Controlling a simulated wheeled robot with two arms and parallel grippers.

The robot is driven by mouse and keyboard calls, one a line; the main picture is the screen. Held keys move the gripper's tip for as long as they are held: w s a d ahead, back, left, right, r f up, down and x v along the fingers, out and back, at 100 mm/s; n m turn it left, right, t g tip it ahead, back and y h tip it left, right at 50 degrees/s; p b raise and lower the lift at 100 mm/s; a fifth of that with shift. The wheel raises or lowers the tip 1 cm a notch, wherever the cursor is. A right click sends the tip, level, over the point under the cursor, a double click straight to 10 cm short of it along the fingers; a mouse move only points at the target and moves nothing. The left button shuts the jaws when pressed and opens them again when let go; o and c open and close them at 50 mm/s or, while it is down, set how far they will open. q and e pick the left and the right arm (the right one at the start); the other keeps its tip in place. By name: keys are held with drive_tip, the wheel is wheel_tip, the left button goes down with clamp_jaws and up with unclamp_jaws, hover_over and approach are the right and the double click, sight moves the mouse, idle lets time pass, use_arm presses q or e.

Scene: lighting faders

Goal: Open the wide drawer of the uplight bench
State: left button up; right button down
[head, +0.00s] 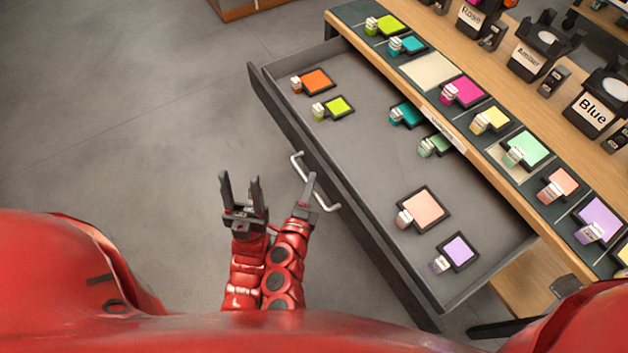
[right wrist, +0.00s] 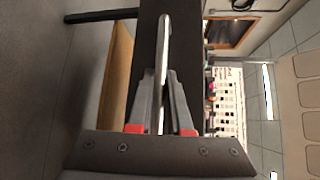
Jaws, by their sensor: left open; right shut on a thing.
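The wide drawer (head: 370,150) of the uplight bench (head: 470,90) stands pulled well out, its grey inside open to view. Its pale bar handle (head: 297,163) is on the dark front panel. My right gripper (head: 309,183) is at the handle and shut on it. In the right wrist view the handle (right wrist: 164,50) runs between the two fingers of that gripper (right wrist: 162,78). My left gripper (head: 240,182) is open and empty, beside the right one and clear of the drawer.
Several coloured gel frames lie in the drawer, among them an orange one (head: 316,81) and a peach one (head: 422,206). More lie along the bench top, with labelled lamps such as the Blue one (head: 592,108) behind. Floor (head: 130,120) left of the drawer is clear.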

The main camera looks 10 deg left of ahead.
drive_tip(key=c, duration=0.8)
unclamp_jaws()
drive_tip(key=shift+c, duration=0.2)
drive_tip(key=shift+r, duration=0.1)
